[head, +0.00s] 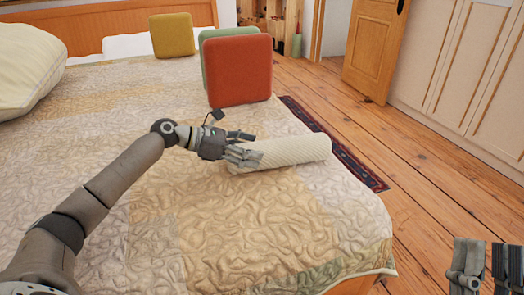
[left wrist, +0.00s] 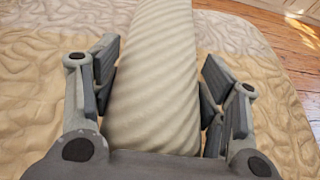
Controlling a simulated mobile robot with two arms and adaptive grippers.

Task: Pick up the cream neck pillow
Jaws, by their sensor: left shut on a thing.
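The cream neck pillow (head: 298,150) is a ribbed cylinder lying on its side near the right edge of the bed. My left gripper (head: 246,147) reaches over its left end and is shut on it. In the left wrist view, the pillow (left wrist: 153,75) runs lengthwise between the two fingers of the left gripper (left wrist: 157,95). I cannot tell whether its underside touches the quilt. My right gripper (head: 489,265) is at the lower right corner, away from the bed and partly cut off; its opening is unclear.
The bed (head: 180,245) has a patterned quilt. An orange cushion (head: 239,72), a green cushion (head: 205,40) and a yellow cushion (head: 173,35) stand behind the pillow. A large cream pillow (head: 25,70) is at far left. A dark rug (head: 350,160) lies on the wooden floor.

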